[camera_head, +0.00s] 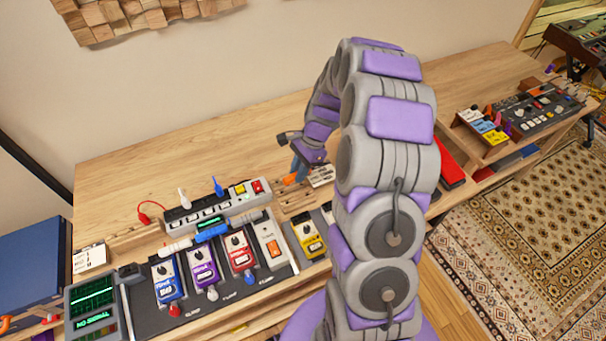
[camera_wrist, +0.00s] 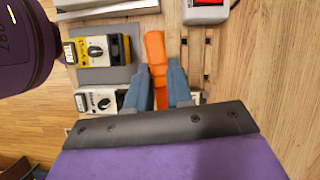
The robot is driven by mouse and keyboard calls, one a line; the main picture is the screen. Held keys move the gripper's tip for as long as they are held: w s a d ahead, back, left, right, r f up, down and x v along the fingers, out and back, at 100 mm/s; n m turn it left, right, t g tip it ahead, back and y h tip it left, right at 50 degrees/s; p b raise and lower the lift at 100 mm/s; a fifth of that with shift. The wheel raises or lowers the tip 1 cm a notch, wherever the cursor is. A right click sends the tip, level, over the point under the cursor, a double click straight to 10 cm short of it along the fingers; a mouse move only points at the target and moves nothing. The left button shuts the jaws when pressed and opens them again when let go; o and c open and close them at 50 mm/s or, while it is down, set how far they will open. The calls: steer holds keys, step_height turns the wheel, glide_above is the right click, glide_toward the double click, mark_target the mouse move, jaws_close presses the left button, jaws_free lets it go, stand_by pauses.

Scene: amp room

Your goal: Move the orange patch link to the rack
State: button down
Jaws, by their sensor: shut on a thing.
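The orange patch link (camera_wrist: 154,48) is between the two blue-grey fingers of my gripper (camera_wrist: 160,85), which are shut on it. In the head view, the orange link (camera_head: 291,179) shows at the tips of my gripper (camera_head: 298,170), over the wooden desk behind the pedals. A slotted wooden piece (camera_wrist: 195,58), possibly the rack, lies just right of the link in the wrist view.
A power strip (camera_head: 215,207) with plugs and a pedalboard (camera_head: 185,308) stand left of my gripper. A yellow pedal (camera_head: 309,238) is close by. A wooden stand with coloured cards (camera_head: 484,128) and a mixer (camera_head: 540,107) sit at right. The desk's back left is clear.

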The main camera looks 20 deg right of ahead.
steer(key=shift+s+a+f+m, duration=0.15)
steer(key=shift+s+f+m, duration=0.15)
steer(key=shift+m, duration=0.2)
steer(key=shift+a+f+t+b, duration=0.3)
steer(key=shift+a, duration=0.2)
steer(key=f+b, duration=0.1)
steer(key=d+f, duration=0.1)
steer(key=f+b, duration=0.1)
steer(key=shift+d+f+b, duration=0.2)
steer(key=shift+d+b, duration=0.1)
steer(key=shift+d, duration=0.1)
steer(key=shift+a+x, duration=0.2)
steer(key=shift+x, duration=1.2)
steer(key=shift+w+d+f, duration=0.1)
steer(key=shift+f, duration=0.15)
steer(key=shift+d, duration=0.5)
steer(key=shift+a, duration=0.45)
steer(key=shift+d+r+p, duration=0.1)
steer(key=shift+d+p, duration=0.05)
steer(key=shift+p, duration=0.3)
